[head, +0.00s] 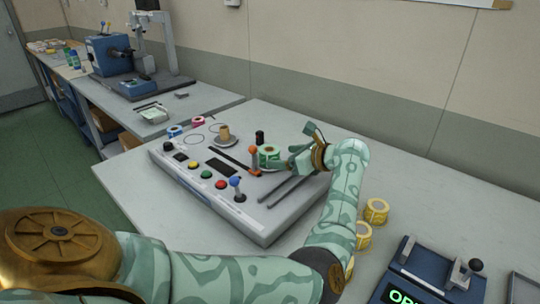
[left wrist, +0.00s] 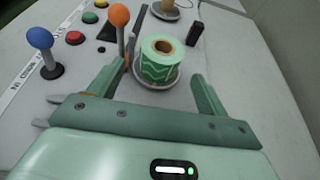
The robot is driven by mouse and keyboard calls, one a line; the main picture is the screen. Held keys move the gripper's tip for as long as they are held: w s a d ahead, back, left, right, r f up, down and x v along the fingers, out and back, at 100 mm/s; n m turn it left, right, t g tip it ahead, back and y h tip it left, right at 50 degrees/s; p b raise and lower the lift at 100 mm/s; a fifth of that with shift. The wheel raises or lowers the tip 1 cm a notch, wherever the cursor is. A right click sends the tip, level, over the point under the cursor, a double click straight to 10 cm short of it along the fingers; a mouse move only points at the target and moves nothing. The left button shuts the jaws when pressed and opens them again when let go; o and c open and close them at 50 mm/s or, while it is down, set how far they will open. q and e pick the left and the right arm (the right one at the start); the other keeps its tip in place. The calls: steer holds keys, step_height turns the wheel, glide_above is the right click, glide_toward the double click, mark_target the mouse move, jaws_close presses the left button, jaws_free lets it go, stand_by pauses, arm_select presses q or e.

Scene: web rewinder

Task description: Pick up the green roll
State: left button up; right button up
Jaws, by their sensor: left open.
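The green roll (head: 268,156) sits on a round metal holder on the right part of the web rewinder (head: 200,184). In the left wrist view the green roll (left wrist: 160,60) shows its tan core and stands upright on the round plate (left wrist: 156,83). My left gripper (head: 285,163) reaches in from the right side of the roll. In the left wrist view the left gripper (left wrist: 167,82) is open, with one finger on each side of the roll and some space between. It holds nothing. My right gripper is not in view.
An orange-knobbed lever (left wrist: 121,30) stands close left of the roll. A blue-knobbed lever (head: 236,187) and several coloured buttons are nearer the front. Yellow rolls (head: 376,210) lie on the table at right. A blue device (head: 430,276) stands at the lower right.

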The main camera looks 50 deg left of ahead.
arm_select(q)
steer(key=x, duration=0.2)
steer(key=shift+a+f, duration=0.1)
steer(key=shift+a, duration=0.3)
steer(key=c, duration=1.1)
